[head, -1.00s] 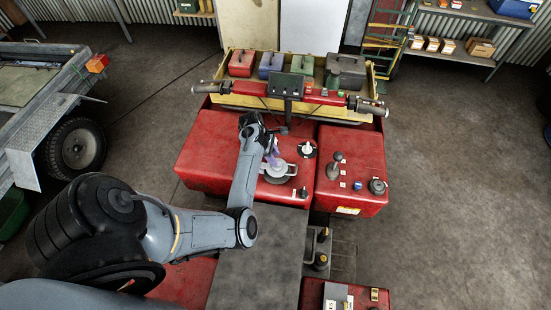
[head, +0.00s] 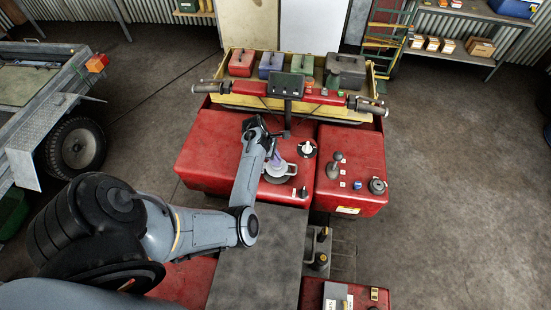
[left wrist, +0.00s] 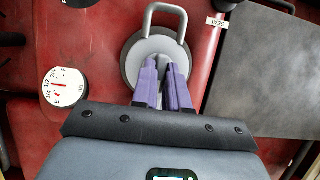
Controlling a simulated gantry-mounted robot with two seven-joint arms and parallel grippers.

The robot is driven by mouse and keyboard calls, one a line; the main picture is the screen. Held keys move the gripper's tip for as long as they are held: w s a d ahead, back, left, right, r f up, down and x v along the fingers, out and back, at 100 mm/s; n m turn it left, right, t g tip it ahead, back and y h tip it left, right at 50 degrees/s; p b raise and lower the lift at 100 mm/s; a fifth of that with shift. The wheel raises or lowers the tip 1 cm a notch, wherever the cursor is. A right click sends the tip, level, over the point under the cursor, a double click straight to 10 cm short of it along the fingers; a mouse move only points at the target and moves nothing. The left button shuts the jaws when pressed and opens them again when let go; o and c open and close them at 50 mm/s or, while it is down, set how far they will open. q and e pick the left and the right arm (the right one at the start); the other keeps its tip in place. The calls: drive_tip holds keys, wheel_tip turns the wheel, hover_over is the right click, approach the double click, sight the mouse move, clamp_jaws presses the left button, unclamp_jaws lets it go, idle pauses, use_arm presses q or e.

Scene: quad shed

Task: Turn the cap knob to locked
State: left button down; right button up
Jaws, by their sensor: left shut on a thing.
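The round grey cap (head: 279,177) sits on the red tank (head: 215,150) in the head view. In the left wrist view its disc (left wrist: 131,55) carries a grey loop handle (left wrist: 165,8) at the top. A raised grey knob (left wrist: 165,62) is at the disc's middle. My left gripper (left wrist: 165,76) has its two purple fingers shut on this knob, one on each side. In the head view the gripper (head: 275,160) partly covers the cap. I cannot read any lock marking on the cap. My right gripper is in neither view.
A white gauge (left wrist: 65,87) lies left of the fingers in the wrist view. The dark seat (head: 255,265) lies in front.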

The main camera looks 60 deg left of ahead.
use_arm(q)
drive_tip(key=shift+r+m+p, duration=0.1)
drive_tip(key=shift+m+p, duration=0.2)
drive_tip(key=shift+m, duration=0.1)
drive_tip(key=m+g+p, duration=0.1)
drive_tip(key=m, duration=0.1)
drive_tip(key=shift+a+m+h, duration=0.15)
drive_tip(key=shift+m+h, duration=0.15)
drive_tip(key=shift+h, duration=0.1)
drive_tip(key=m+g+p, duration=0.1)
drive_tip(key=m, duration=0.2)
drive_tip(key=shift+w+m+h, duration=0.15)
drive_tip(key=shift+m+h, duration=0.15)
drive_tip(key=shift+m, duration=0.1)
drive_tip(key=m+g+p, duration=0.1)
drive_tip(key=m+g, duration=0.1)
drive_tip(key=m, duration=0.3)
drive_tip(key=shift+w, duration=0.15)
drive_tip(key=m+g, duration=0.2)
drive_tip(key=m, duration=0.3)
drive_tip(key=shift+w+m, duration=0.1)
drive_tip(key=shift+m, duration=0.3)
drive_tip(key=shift+y, duration=0.4)
drive_tip(key=c, duration=1.1)
unclamp_jaws()
drive_tip(key=shift+c, duration=0.2)
